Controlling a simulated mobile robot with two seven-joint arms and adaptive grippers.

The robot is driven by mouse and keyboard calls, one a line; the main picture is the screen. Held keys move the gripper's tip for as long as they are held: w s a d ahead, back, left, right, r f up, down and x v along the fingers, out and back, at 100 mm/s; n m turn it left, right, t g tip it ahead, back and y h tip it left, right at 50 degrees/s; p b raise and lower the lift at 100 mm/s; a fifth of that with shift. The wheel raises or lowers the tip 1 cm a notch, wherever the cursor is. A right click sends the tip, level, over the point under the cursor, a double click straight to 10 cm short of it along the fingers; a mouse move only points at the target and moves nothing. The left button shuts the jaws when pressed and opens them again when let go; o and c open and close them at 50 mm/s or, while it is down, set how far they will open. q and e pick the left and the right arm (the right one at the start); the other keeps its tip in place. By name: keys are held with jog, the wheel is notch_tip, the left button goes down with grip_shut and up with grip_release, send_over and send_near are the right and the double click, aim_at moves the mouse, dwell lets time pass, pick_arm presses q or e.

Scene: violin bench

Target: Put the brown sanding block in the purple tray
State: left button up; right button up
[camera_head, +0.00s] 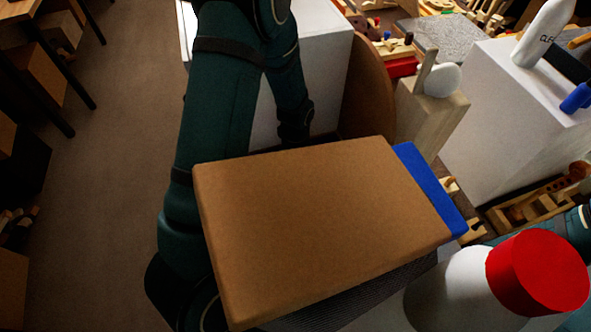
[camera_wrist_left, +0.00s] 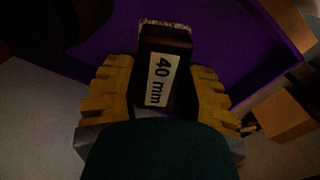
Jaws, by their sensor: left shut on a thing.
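In the left wrist view, my left gripper (camera_wrist_left: 160,85) is shut on a dark brown block (camera_wrist_left: 178,52) with a white "40 mm" label, held between its yellow fingers. I take this as the sanding block. The purple tray (camera_wrist_left: 245,45) shows behind and around the block's far end. I cannot tell whether the block touches the tray. In the head view, my left arm comes down at left of centre, and its gripper, the block and the tray do not show. My right gripper is not in view.
In the head view, a large light-brown box (camera_head: 310,225) with a blue piece (camera_head: 430,190) beside it fills the near middle. A red-capped white bottle (camera_head: 450,285) stands close at lower right. White boxes (camera_head: 495,105) and wooden parts crowd the back right. Floor (camera_head: 120,130) is clear at left.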

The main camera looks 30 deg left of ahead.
aim_at(295, 170)
pick_arm(q)
jog(key=shift+f+b, duration=0.4)
jog(key=shift+f, duration=2.1)
jog(key=shift+f, duration=0.15)
jog(key=o, duration=1.1)
jog(key=shift+o, duration=0.2)
